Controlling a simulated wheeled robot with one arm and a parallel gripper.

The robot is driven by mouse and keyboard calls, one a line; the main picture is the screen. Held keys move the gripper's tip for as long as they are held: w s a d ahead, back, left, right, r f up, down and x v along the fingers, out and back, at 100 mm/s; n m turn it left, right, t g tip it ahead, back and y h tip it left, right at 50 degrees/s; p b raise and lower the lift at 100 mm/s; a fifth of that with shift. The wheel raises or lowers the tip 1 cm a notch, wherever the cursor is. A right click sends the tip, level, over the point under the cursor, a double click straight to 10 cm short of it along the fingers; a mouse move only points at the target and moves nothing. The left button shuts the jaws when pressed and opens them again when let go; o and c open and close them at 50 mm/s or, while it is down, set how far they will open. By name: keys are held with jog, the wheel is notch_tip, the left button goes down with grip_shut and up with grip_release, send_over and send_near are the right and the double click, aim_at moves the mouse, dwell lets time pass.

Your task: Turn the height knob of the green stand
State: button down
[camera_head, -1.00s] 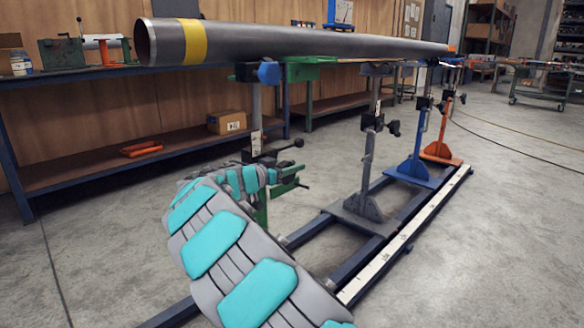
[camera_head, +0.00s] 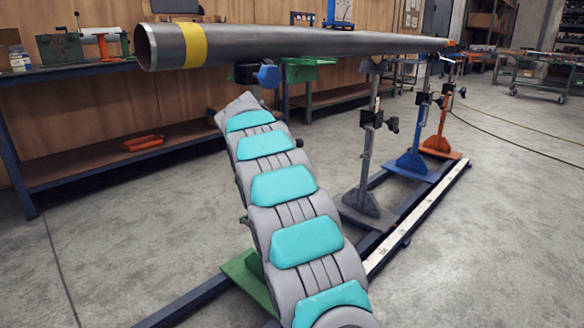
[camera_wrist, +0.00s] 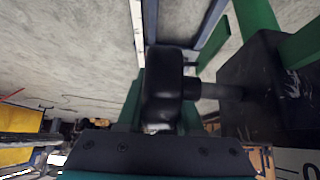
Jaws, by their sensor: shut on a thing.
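The green stand's base (camera_head: 248,280) shows in the head view behind my arm, under the near end of the pipe. My arm covers most of its column, and my gripper is hidden there. In the wrist view a black height knob (camera_wrist: 164,85) sits between the fingers of my gripper (camera_wrist: 162,105), which is shut on it. A short dark shaft (camera_wrist: 220,91) joins the knob to a black block (camera_wrist: 265,90) on the right. Green parts of the stand (camera_wrist: 258,20) show at the upper right. The knob's turn angle cannot be told.
The long grey pipe (camera_head: 290,42) with a yellow band (camera_head: 193,45) lies above my arm. Grey (camera_head: 365,165), blue (camera_head: 415,150) and orange (camera_head: 441,135) stands carry knobs along the rail (camera_head: 415,220). A workbench (camera_head: 80,74) stands behind. Floor is clear at the right.

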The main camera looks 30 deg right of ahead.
jog(key=shift+f+y+p, duration=0.1)
jog(key=shift+y+p, duration=0.3)
jog(key=shift+y, duration=0.1)
jog(key=shift+f+g, duration=0.1)
jog(key=shift+g, duration=0.2)
jog(key=c, duration=0.6)
grip_release()
jog(key=shift+o, duration=0.2)
jog(key=shift+a, duration=0.1)
